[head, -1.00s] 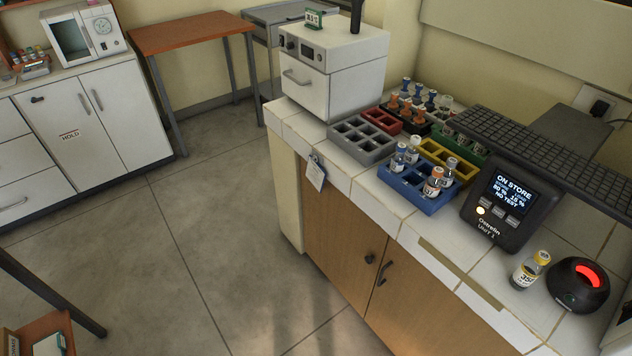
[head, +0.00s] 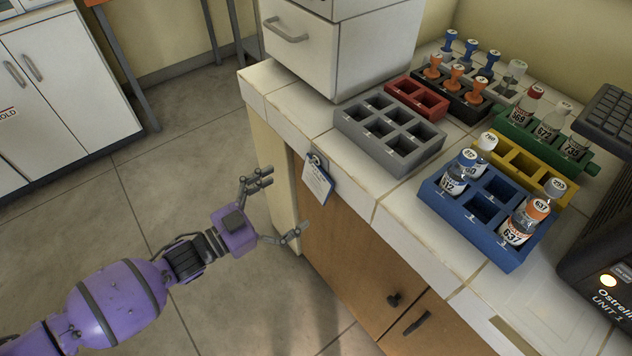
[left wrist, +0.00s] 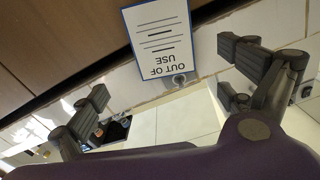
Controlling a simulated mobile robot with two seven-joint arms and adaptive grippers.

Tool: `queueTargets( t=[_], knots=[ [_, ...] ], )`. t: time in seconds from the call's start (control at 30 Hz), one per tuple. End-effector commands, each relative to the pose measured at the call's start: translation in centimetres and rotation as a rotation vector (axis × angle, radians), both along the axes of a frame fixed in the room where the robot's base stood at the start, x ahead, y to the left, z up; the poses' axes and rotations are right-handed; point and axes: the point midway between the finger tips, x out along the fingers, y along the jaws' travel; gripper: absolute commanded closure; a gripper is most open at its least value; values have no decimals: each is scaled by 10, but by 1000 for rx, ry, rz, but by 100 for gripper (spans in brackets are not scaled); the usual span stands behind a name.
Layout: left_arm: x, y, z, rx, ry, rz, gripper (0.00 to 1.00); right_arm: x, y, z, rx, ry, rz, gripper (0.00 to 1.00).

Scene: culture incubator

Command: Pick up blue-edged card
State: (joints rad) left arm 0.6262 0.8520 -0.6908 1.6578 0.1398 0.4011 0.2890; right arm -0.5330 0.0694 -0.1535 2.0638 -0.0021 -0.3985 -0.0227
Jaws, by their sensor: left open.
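The blue-edged card (head: 317,179) hangs from a hook on the front edge of the tiled counter in the head view. In the left wrist view the card (left wrist: 158,38) shows upside down, with the words "OUT OF USE" and a blue border. My left gripper (head: 283,207) is open and empty, to the left of the card and a little lower in the head view. In the left wrist view its two fingers (left wrist: 168,78) stand wide apart, with the card between and beyond them. The card touches neither finger. My right gripper is not in view.
On the counter stand a grey rack (head: 392,137), a red rack (head: 417,97), a blue rack (head: 480,226) with vials, a yellow rack (head: 551,189) and a green rack (head: 519,131). A white drawer unit (head: 305,53) stands behind. Open floor (head: 180,120) lies left of the counter.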

Motion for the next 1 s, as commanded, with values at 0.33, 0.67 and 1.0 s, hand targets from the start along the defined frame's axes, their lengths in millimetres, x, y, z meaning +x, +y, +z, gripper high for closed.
queueTargets(
  t=[0.33, 0.67, 1.0],
  knots=[
    [33, -35, 7, -1, -3, 0, 3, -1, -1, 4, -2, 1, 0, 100],
    [45, -52, 5, 0, 0, 2, 3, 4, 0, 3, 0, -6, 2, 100],
    [44, -52, 5, 0, 0, 2, 33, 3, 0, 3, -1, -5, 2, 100]
  ],
)
